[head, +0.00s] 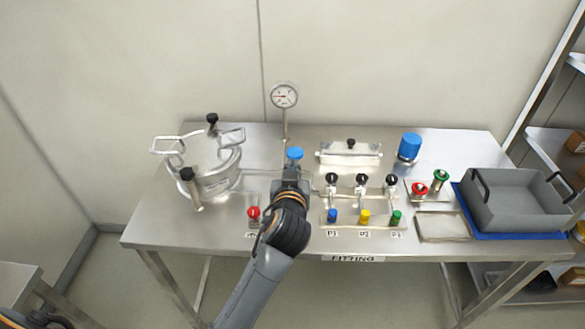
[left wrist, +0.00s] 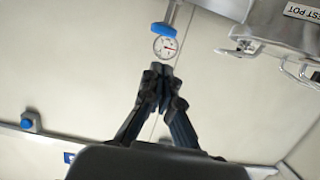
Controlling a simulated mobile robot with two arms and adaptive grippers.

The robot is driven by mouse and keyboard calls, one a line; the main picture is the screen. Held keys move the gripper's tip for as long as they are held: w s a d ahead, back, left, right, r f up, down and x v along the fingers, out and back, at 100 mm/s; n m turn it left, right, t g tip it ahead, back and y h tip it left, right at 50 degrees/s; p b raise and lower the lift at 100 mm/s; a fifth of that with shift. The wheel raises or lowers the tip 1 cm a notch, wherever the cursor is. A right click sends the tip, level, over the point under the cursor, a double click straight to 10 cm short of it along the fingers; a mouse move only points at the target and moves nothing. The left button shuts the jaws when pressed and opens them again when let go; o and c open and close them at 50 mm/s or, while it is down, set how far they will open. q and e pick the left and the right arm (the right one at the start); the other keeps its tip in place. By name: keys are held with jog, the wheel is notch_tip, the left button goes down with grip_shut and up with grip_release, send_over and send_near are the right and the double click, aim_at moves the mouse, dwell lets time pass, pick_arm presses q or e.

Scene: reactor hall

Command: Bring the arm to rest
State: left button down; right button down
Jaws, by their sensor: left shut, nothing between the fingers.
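My left arm reaches in from the bottom of the head view over the front of the steel table (head: 275,140). Its gripper (head: 292,172) is over the table's middle, just in front of a blue knob (head: 295,153); I cannot tell its height. In the left wrist view the gripper (left wrist: 161,72) is shut, fingertips together, with nothing between them. Beyond the tips show the round gauge (left wrist: 165,46) and a blue handle (left wrist: 163,31). My right gripper is not in view.
A steel pot (head: 215,175) with clamps stands left of my arm, a red knob (head: 253,212) close beside it. To the right are a valve panel (head: 345,216), a blue-capped part (head: 409,147) and a grey crate (head: 515,212). Shelves (head: 555,150) stand far right.

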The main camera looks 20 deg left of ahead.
pick_arm(q)
jog(key=s+a+f+m+g+h, duration=0.25)
jog(key=s+f+g, duration=0.35)
jog(key=s+f, duration=0.75)
jog(key=s+f+m+g+h, duration=0.1)
jog(key=s+f+g, duration=0.1)
jog(key=s, duration=0.7)
jog(key=s+f+m+g+h, duration=0.1)
jog(key=s+f+m+g, duration=0.15)
jog(key=s, duration=0.65)
notch_tip(320, 180, down, 29)
jog(key=s+g+b, duration=0.2)
jog(key=s+b, duration=0.1)
jog(key=s+a+f+g+b, duration=0.1)
jog(key=s+a+f+b, duration=0.1)
jog(key=s+f, duration=1.4)
notch_tip(320, 180, down, 2)
jog(key=shift+s+a+f, duration=0.1)
jog(key=shift+s+a, duration=0.05)
jog(key=shift+a, duration=0.3)
